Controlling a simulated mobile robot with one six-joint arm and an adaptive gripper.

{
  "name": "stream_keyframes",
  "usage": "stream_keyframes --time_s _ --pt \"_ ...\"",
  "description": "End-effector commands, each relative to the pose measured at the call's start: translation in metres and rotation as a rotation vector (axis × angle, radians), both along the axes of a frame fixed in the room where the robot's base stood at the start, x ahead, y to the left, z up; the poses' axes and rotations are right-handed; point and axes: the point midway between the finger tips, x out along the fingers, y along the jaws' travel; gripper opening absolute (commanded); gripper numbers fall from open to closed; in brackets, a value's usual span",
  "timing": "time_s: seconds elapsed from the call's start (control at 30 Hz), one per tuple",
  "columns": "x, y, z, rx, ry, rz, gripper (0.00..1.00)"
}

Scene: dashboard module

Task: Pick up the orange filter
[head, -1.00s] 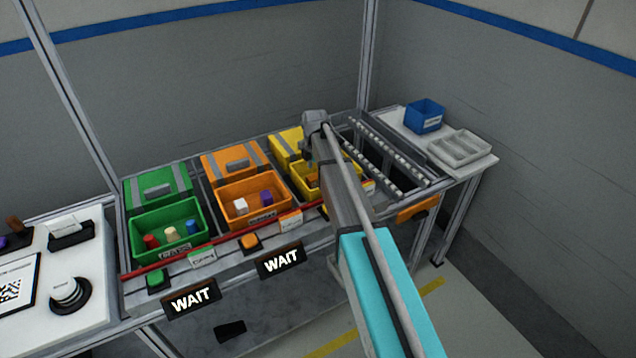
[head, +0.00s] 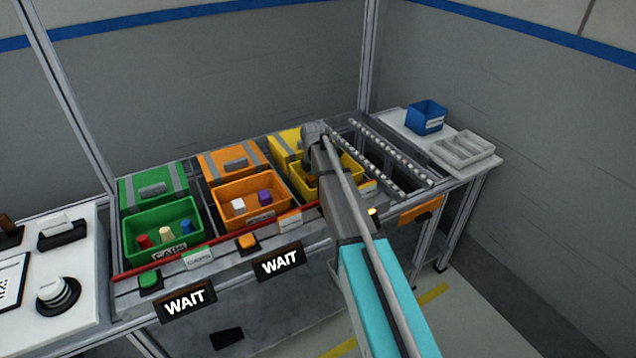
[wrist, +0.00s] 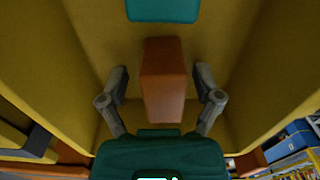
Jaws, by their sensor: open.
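The orange filter (wrist: 163,80), a block with a brownish-orange face, stands inside the yellow bin (wrist: 245,75) in the wrist view. My gripper (wrist: 161,84) is open, with one finger on each side of the filter and a gap visible on both sides. A teal block (wrist: 163,10) lies beyond the filter at the top of the wrist view. In the head view, the yellow bin (head: 350,187) is partly covered by my arm. My fingertips are hidden there.
An orange bin (head: 275,207) and a green bin (head: 185,246) with small parts stand to the left on the rack. Empty roller lanes (head: 390,155) lie to the right. A blue box (head: 427,122) and a grey tray (head: 462,152) stand on the side table.

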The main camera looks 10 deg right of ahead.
Motion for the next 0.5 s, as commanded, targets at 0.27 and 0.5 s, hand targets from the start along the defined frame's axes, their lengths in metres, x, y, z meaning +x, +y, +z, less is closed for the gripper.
stream_keyframes --time_s 0.27,0.5 --pt "0.0000 -0.0002 0.0001 0.000 0.000 0.000 0.83" --pt "0.0000 -0.0002 0.0000 0.000 0.000 0.000 0.49"
